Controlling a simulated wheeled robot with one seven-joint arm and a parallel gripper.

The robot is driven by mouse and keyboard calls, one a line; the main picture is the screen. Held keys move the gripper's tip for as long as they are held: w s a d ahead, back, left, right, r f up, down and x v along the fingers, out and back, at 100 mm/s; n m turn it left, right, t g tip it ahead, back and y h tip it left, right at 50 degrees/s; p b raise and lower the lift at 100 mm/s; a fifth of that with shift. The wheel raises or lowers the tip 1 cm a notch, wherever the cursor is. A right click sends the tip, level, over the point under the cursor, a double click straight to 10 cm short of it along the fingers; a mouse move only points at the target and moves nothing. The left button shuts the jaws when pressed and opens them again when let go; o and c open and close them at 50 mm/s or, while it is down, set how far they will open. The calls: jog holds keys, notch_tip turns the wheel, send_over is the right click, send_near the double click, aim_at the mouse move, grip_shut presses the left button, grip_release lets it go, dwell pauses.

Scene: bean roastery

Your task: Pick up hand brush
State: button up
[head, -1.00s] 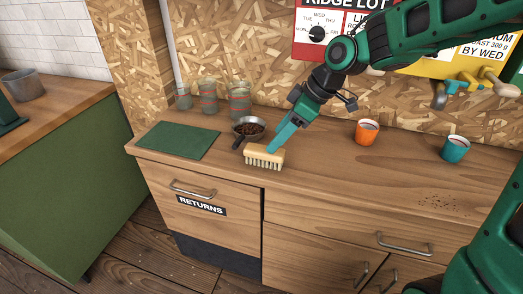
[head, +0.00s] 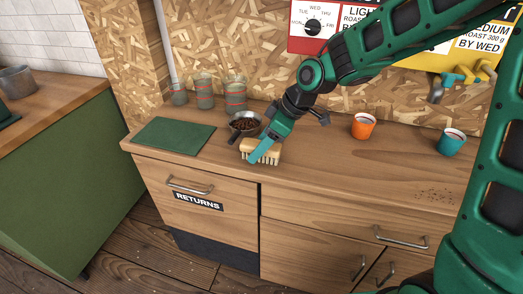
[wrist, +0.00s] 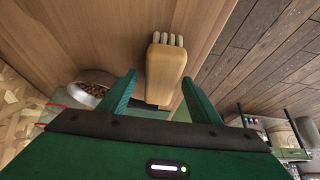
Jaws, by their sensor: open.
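The hand brush (head: 268,148) has a pale wooden back and light bristles. It lies bristles down on the wooden counter near its front edge, above the drawer fronts. In the wrist view the brush (wrist: 165,72) points away from me, end on, with its near end close to the space between my fingers. My gripper (head: 256,160) is open, its teal fingers low at the brush and covering part of it in the head view. In the wrist view my gripper (wrist: 160,95) has a finger on each side, apart from the brush. I cannot tell exactly how deep the brush sits between them.
A metal pan of beans (head: 244,124) stands just behind the brush. A green mat (head: 173,136) lies to the left, with several glasses (head: 204,92) behind it. An orange cup (head: 363,126) and a teal cup (head: 452,142) stand to the right. The counter between is clear.

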jog(key=shift+f, duration=0.25)
dwell(0.3)
jog(key=shift+c, duration=0.4)
jog(key=c, duration=1.2)
jog(key=shift+r, duration=0.55)
jog(key=r, duration=0.4)
jog(key=shift+s+a, duration=0.25)
jog(key=shift+a, duration=0.05)
jog(key=s+a+r, duration=0.6)
jog(key=s+a, duration=0.1)
jog(key=shift+s+a+r, duration=0.2)
jog(key=shift+s+a, duration=0.15)
